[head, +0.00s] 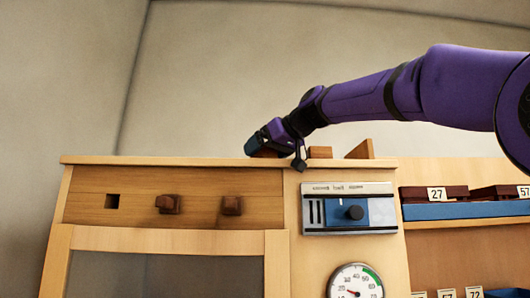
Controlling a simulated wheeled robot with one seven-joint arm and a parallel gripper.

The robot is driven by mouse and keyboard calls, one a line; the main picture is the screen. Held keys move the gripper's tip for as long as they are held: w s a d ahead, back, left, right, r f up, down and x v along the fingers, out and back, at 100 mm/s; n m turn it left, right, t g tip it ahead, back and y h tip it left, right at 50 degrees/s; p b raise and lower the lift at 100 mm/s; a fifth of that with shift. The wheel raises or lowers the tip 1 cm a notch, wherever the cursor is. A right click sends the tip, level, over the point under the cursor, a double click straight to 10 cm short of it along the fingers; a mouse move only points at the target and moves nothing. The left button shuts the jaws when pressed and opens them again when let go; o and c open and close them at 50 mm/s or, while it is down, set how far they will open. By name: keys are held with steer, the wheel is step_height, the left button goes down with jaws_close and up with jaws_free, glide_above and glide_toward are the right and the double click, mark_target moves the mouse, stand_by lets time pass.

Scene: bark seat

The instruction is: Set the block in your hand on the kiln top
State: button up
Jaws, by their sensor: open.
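The kiln top (150,160) is a light wooden slab edge seen from slightly below, so most of its upper surface is hidden. My gripper (277,151) is at its front, right of the middle, pointing down and left at the end of my purple arm. Its jaws are open. A reddish-brown block (266,153) shows low between the fingers, at the level of the top, partly covered by them. It appears to rest on the top, but its underside contact is not clear.
A small brown block (320,152) and a wooden wedge (361,149) stand on the top to the right of my gripper. The left part looks clear. Below are a control panel (349,208), a dial gauge (356,282) and, at right, a shelf with numbered blocks (437,193).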

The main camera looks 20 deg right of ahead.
steer(key=shift+r, duration=0.1)
steer(key=v, duration=1.2)
